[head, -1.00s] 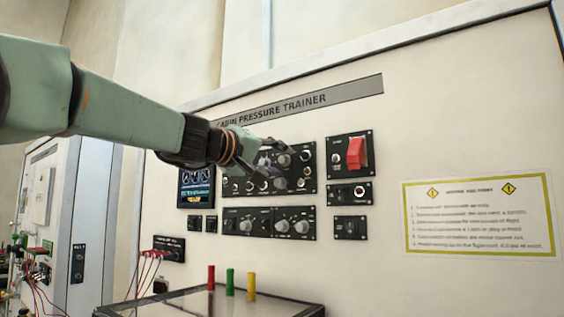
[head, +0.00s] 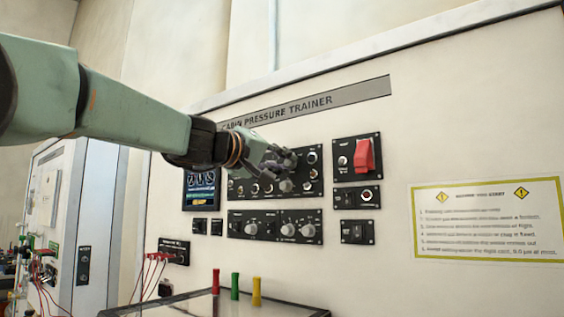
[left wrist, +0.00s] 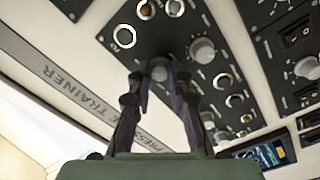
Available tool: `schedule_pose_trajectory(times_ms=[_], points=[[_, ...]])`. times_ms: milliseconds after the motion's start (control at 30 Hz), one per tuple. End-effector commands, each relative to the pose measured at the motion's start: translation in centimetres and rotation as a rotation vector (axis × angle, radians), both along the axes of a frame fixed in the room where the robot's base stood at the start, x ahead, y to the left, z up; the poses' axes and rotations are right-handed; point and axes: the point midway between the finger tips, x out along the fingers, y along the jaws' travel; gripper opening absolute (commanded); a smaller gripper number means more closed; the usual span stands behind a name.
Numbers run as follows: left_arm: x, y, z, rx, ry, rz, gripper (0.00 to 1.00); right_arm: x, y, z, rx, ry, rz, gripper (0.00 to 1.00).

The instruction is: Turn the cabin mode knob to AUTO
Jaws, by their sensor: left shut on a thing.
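The upper black control panel (head: 313,183) of the cabin pressure trainer carries several knobs and round fittings. My left gripper (head: 284,163) reaches in from the left at this panel and partly covers it. In the left wrist view its two fingers (left wrist: 160,78) are closed around a round grey knob (left wrist: 160,70), one finger on each side. The knob's label and pointer cannot be read. A second grey knob (left wrist: 203,50) on the same panel is free beside the fingers; it shows below the gripper in the head view (head: 286,185). My right gripper is not in view.
A red guarded switch (head: 364,155) is right of the panel. A lower panel with knobs (head: 289,230) and a small screen (head: 200,188) are close by. Red, green and yellow posts (head: 235,286) stand below. A notice (head: 488,222) is at the right.

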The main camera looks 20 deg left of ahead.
Motion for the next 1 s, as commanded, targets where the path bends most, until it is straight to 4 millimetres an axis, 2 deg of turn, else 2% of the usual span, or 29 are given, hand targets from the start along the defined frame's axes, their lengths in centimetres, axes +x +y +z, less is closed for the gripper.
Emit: schedule_pose_trajectory(times_ms=[33,133,567,767,1000], points=[[0.0,0.0,0.1,0.0,-0.002,0.002,0.08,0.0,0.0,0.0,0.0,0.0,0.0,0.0],[0.1,0.1,0.1,0.0,-0.002,0.004,0.0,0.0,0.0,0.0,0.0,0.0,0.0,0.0],[0.2,0.0,0.1,-0.033,0.009,0.003,0.0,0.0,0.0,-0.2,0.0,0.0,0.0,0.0],[0.2,0.0,0.0,-0.136,0.046,0.002,0.0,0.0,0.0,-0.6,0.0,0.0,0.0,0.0],[0.2,0.0,0.0,-0.334,0.119,0.002,0.0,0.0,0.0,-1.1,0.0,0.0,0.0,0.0]])
